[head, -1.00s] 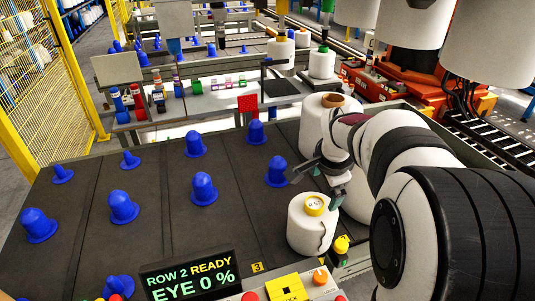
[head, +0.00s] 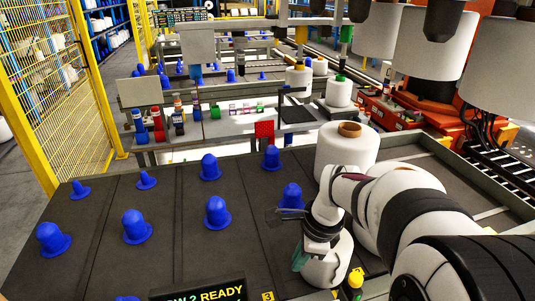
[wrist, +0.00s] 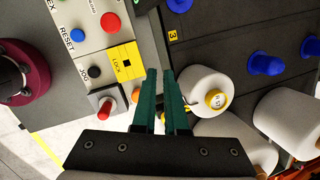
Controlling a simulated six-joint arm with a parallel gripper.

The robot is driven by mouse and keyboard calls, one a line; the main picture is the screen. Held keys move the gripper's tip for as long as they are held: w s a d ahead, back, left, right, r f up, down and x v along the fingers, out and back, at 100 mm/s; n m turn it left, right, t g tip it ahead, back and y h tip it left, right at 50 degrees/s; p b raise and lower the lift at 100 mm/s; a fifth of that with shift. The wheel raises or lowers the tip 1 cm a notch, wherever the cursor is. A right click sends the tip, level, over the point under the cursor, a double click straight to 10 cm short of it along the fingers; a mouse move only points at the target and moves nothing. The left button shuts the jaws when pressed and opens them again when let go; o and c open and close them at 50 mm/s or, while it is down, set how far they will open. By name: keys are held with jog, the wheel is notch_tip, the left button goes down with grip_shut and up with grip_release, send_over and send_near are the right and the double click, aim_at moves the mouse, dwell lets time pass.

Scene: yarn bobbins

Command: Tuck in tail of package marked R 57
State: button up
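The small white package (head: 326,272) stands at the front right of the dark table, mostly hidden by my arm in the head view. In the wrist view the same package (wrist: 205,80) shows its yellow core with a small label that appears to read R 57. A short dark strand, probably its tail, shows at its side by my fingers. My gripper (wrist: 160,72) has two green fingers, parallel with a narrow gap and nothing seen between them. It is beside the package; whether it touches is unclear. In the head view a green fingertip (head: 298,258) shows at the package's left side.
A larger white package (head: 345,158) with a brown core stands behind my wrist. Blue pegs (head: 218,213) stand in rows to the left. The control panel with a yellow lock plate (wrist: 124,62) and red button (wrist: 104,106) lies close to my fingers.

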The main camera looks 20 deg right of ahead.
jog(key=w+d+f+m, duration=0.1)
jog(key=d+m, duration=0.1)
jog(key=w+d+f+m, duration=0.1)
jog(key=w+d+m, duration=0.1)
jog(key=w+d+f+m, duration=0.1)
jog(key=w+d+f, duration=0.1)
jog(key=d, duration=0.1)
jog(key=shift+w+m+t, duration=0.25)
jog(key=shift+m+t, duration=0.15)
grip_shut()
jog(key=m+t+h, duration=0.1)
jog(key=m+h, duration=0.1)
jog(key=m, duration=0.6)
send_over(336, 253)
jog(key=s, duration=0.1)
jog(key=f, duration=0.6)
jog(key=shift+s+a+f, duration=0.2)
jog(key=shift+f, duration=0.05)
jog(key=shift+w+d+f, duration=0.1)
jog(key=shift+d+f, duration=0.15)
jog(key=shift+a+f, duration=0.1)
jog(key=shift+f, duration=2.75)
notch_tip(336, 253, up, 9)
